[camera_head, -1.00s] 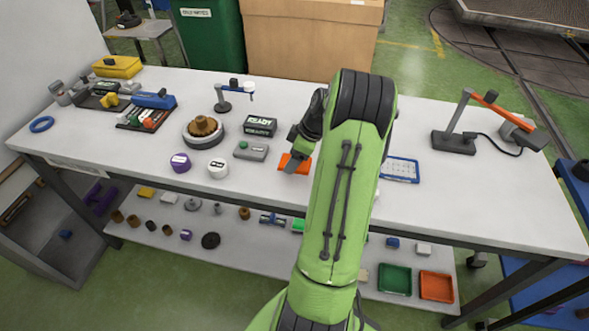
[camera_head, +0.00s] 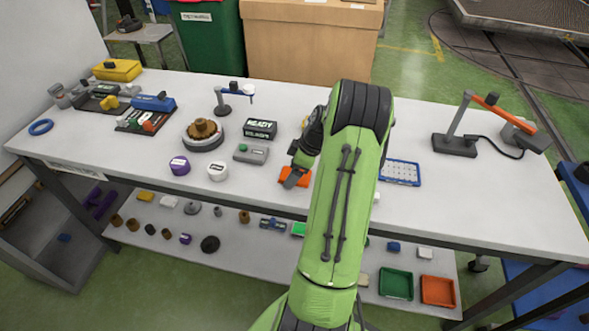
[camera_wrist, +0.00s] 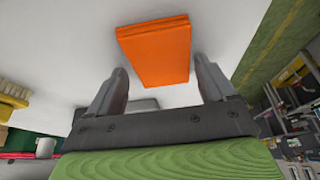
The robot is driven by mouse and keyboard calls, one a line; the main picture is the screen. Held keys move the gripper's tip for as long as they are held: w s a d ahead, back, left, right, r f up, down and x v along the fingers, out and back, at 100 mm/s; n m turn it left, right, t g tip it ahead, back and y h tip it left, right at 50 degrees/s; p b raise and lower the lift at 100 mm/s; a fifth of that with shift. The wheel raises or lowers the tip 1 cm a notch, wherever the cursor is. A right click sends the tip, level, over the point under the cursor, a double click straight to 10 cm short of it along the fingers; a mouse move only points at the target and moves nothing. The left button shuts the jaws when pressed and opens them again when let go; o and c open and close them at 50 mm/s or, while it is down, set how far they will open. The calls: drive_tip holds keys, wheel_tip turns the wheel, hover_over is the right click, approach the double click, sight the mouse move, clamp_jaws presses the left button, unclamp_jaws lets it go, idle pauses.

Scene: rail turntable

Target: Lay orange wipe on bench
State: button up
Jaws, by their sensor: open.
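The orange wipe (camera_head: 289,174) lies flat on the white bench (camera_head: 330,205) near its front edge, partly hidden behind my gripper in the head view. In the wrist view the wipe (camera_wrist: 158,50) is a folded orange rectangle just beyond my fingertips. My gripper (camera_head: 297,173) is open and empty. In the wrist view its two fingers (camera_wrist: 160,75) stand apart, with the wipe showing between and past them. A gap seems to lie between the fingers and the wipe.
A grey box with a green button (camera_head: 251,153), a black READY display (camera_head: 260,129) and white (camera_head: 217,171) and purple (camera_head: 180,165) round pots stand to the left. A blue-framed card (camera_head: 401,172) lies to the right. The bench further right is clear up to the lamp (camera_head: 456,143).

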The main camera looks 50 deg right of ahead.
drive_tip(key=shift+a+f, duration=0.1)
drive_tip(key=shift+a, duration=0.1)
drive_tip(key=p+v, duration=0.3)
drive_tip(key=v, duration=1)
drive_tip(key=w+a+r+h, duration=0.1)
drive_tip(key=w+a+r, duration=0.15)
drive_tip(key=a, duration=0.45)
drive_tip(key=w+a+r+m, duration=0.1)
drive_tip(key=a+r, duration=0.3)
drive_tip(key=a, duration=0.3)
drive_tip(key=w+a+r+h, duration=0.1)
drive_tip(key=w+a+r, duration=0.15)
drive_tip(key=a, duration=0.45)
drive_tip(key=s+a+r+m+t, duration=0.1)
drive_tip(key=s+a+r+m, duration=0.1)
drive_tip(key=s+a, duration=1.2)
drive_tip(key=shift+a+m+t+b, duration=0.3)
drive_tip(key=shift+a+m, duration=0.4)
drive_tip(key=shift+m, duration=0.1)
